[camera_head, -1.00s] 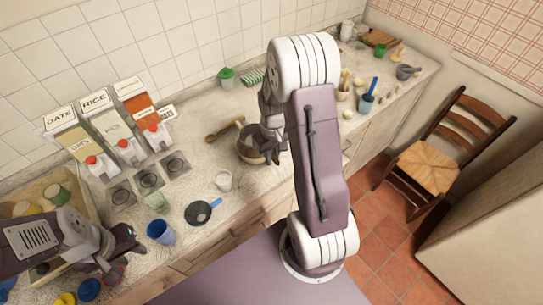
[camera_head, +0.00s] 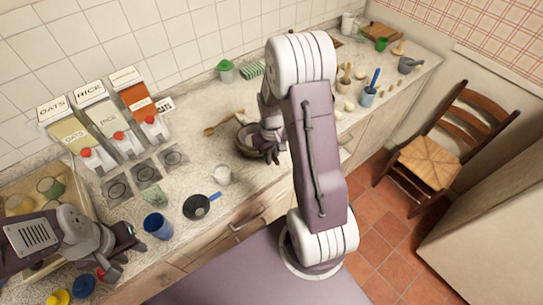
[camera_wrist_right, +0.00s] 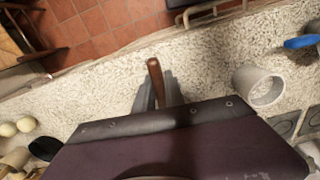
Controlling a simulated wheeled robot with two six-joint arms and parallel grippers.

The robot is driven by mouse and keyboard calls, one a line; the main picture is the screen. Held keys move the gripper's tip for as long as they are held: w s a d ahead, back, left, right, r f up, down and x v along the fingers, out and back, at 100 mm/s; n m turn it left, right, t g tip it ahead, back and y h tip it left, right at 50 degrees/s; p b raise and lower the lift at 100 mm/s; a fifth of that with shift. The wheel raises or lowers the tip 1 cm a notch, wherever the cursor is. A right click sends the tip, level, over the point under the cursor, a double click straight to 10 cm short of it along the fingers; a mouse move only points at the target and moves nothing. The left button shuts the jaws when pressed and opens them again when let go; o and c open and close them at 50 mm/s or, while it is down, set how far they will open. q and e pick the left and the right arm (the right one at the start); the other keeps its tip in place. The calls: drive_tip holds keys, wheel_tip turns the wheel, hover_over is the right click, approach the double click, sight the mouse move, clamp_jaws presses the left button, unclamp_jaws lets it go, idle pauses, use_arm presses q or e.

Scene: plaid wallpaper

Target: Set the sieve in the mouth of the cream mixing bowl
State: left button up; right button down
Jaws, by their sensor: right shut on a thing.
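The cream mixing bowl (camera_head: 243,150) stands on the counter left of my right gripper, partly hidden by it. My right gripper (camera_head: 272,153) is low beside the bowl's right side. In the right wrist view its fingers (camera_wrist_right: 158,93) are shut on a brown handle (camera_wrist_right: 154,70), which I take to be the sieve's. The sieve's basket is hidden from the wrist view by the gripper body, and I cannot tell how it sits against the bowl. My left gripper (camera_head: 127,255) is empty and open near the counter's front left, away from the bowl.
A white cup (camera_head: 222,175), a black pan with blue handle (camera_head: 197,207) and a blue cup (camera_head: 157,226) stand left of the bowl. A wooden spoon (camera_head: 222,123) lies behind it. Cereal dispensers (camera_head: 106,120) stand at the left wall.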

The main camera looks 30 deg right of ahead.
drive_tip(key=shift+f, duration=0.2)
drive_tip(key=c, duration=1.3)
unclamp_jaws()
wheel_tip(320, 180, up, 9)
drive_tip(key=shift+r, duration=0.1)
